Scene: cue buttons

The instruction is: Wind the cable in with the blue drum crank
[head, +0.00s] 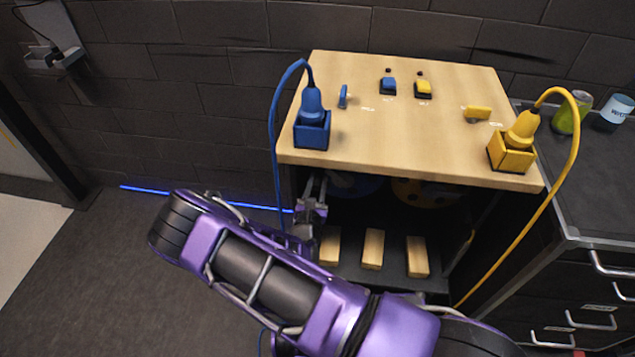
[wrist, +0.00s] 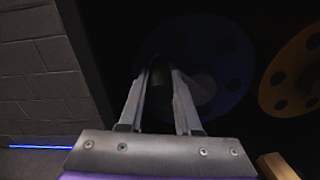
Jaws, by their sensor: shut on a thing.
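The blue drum (wrist: 232,62) stands upright in the dark space under the wooden top. It shows partly under the top's edge in the head view (head: 360,187). My gripper (wrist: 158,78) is in front of the drum's left part, its fingers closed around a dark, round crank handle (wrist: 160,72). In the head view my gripper (head: 317,187) reaches in under the top's front left edge. The blue cable (head: 274,130) loops from the blue plug (head: 311,103) in a blue socket box (head: 312,131) down the cabinet's left side. The handle's far end is hidden in shadow.
A yellow drum (wrist: 290,75) sits right of the blue one. A yellow plug (head: 522,128) and cable (head: 573,150) are at the right. Wooden blocks (head: 373,250) lie on the lower shelf. Blue and yellow buttons and switches sit on the top (head: 420,145). A counter (head: 590,170) stands right.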

